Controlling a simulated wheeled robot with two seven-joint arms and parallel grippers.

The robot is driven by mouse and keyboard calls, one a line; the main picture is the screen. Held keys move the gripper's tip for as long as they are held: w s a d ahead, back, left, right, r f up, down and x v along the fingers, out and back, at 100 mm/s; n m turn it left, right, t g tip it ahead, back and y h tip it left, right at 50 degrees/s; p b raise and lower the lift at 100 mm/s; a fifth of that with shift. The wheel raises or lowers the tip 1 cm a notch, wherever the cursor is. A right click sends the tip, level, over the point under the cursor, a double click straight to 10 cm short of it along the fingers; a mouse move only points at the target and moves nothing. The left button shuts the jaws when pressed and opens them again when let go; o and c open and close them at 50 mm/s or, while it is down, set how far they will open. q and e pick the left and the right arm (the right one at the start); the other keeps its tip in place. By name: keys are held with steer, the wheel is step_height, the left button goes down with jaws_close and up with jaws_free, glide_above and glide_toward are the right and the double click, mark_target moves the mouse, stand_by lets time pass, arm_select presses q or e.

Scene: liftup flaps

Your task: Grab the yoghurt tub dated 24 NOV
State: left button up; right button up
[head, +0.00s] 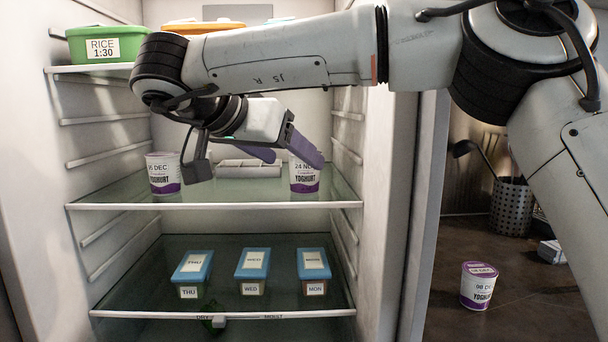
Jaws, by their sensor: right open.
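The yoghurt tub labelled "24 NO…" (304,181) stands upright on the right of the fridge's middle glass shelf. It is white with a purple lower band, and its top is partly hidden by a finger of my right gripper. My right gripper (297,160) is open, its purple fingers reaching over the shelf. One finger overlaps the tub's upper part in the head view; I cannot tell whether they touch. A second yoghurt tub (163,176), its date ending in "5 DEC", stands on the left of the same shelf. My left gripper is not in view.
A white rack (248,169) lies at the back of the middle shelf. Blue-lidded boxes (252,265) marked THU, WED and MON sit below. A green RICE box (105,45) is above. Another yoghurt tub (478,288) stands on the counter outside, right.

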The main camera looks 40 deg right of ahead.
mark_target(295, 160)
steer(key=x, duration=0.4)
steer(key=shift+s+d+f+b, duration=0.1)
steer(key=shift+s+f+b, duration=0.1)
steer(key=shift+b, duration=0.15)
steer(key=c, duration=1.1)
steer(key=shift+r, duration=0.1)
steer(key=shift+c, duration=0.5)
steer(key=shift+r, duration=0.1)
